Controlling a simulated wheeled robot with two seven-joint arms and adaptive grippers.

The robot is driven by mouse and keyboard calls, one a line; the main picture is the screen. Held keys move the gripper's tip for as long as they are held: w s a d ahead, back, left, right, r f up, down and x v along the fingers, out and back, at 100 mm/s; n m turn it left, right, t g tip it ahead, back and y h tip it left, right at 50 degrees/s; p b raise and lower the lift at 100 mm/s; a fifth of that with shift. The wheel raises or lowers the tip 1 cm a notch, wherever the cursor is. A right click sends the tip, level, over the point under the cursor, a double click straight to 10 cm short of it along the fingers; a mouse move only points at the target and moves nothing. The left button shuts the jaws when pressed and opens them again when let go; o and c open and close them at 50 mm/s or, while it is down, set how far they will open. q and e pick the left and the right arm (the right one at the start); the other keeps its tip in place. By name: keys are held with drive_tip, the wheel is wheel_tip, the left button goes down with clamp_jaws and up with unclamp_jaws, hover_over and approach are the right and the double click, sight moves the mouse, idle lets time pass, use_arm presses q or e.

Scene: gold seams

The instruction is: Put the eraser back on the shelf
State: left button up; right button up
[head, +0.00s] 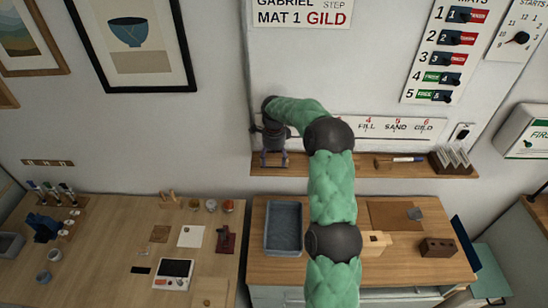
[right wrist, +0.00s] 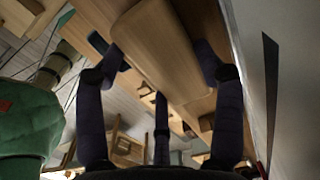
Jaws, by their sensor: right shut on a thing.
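My right gripper (head: 273,160) points down at the left end of the wooden wall shelf (head: 375,168). Its fingers are shut on a pale wooden block, the eraser (right wrist: 160,48), which shows between the fingertips in the right wrist view. The eraser's lower side is hidden, and I cannot tell whether it touches the shelf. In the head view the eraser is too small against the shelf to make out. My left gripper is not in view.
Below are a grey tray (head: 284,228) and a wooden table (head: 110,240) with small tools.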

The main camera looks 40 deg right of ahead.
sight(274, 159)
drive_tip(key=o, duration=0.7)
drive_tip(key=shift+s+a+f, duration=0.1)
drive_tip(key=shift+o, duration=0.2)
wheel_tip(274, 159, up, 12)
drive_tip(key=b, duration=0.1)
